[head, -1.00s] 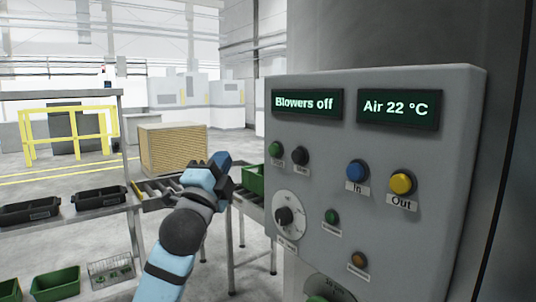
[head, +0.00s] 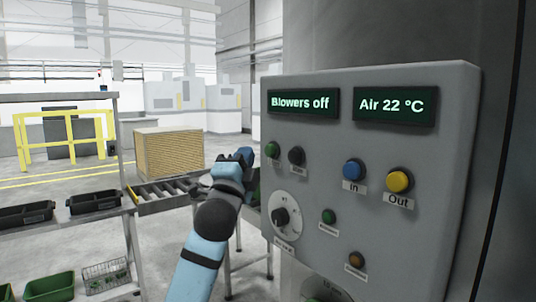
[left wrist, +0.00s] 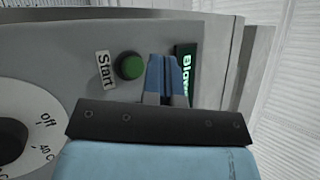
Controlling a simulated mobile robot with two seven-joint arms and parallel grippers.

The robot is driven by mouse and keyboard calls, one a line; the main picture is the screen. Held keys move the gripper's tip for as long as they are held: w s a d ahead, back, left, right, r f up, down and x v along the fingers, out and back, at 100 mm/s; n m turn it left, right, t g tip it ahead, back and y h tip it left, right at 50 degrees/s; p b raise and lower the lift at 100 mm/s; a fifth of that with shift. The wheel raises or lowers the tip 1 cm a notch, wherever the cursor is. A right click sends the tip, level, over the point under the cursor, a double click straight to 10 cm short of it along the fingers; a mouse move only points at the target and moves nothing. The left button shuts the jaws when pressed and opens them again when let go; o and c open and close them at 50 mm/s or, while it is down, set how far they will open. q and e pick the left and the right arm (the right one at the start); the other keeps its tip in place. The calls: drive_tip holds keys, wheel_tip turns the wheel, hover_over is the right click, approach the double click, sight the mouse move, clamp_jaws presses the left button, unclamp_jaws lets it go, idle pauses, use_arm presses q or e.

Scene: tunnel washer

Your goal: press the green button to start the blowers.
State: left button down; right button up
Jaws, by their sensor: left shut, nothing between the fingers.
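The green button (head: 272,149) is at the left edge of the grey control panel (head: 380,145), left of a black button (head: 296,156). In the left wrist view the green button (left wrist: 130,66) has a label reading "Start" beside it. The display (head: 303,103) above reads "Blowers off". My left gripper (head: 242,156) is shut and empty, just left of the green button in the head view. In the left wrist view its blue fingertips (left wrist: 167,75) show right beside the button, with a visible gap in the picture. I cannot tell whether they touch the panel. My right gripper is not in view.
The panel also has a dial (head: 281,217), a blue "In" button (head: 354,169), a yellow "Out" button (head: 399,181), a smaller green button (head: 329,216) and an orange one (head: 356,260). A rack (head: 125,190) with bins and a roller conveyor (head: 160,195) stand to the left.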

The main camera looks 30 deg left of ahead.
use_arm(q)
drive_tip(key=shift+w+d, duration=0.35)
drive_tip(key=shift+w, duration=0.55)
idle(1.4)
drive_tip(key=shift+w+d, duration=0.2)
drive_tip(key=shift+w, duration=0.2)
drive_tip(key=shift+w+d, duration=0.15)
drive_tip(key=shift+w, duration=0.3)
idle(0.7)
idle(0.3)
drive_tip(key=shift+s+a+p, duration=0.35)
drive_tip(key=shift+s+p, duration=0.1)
drive_tip(key=shift+s, duration=0.45)
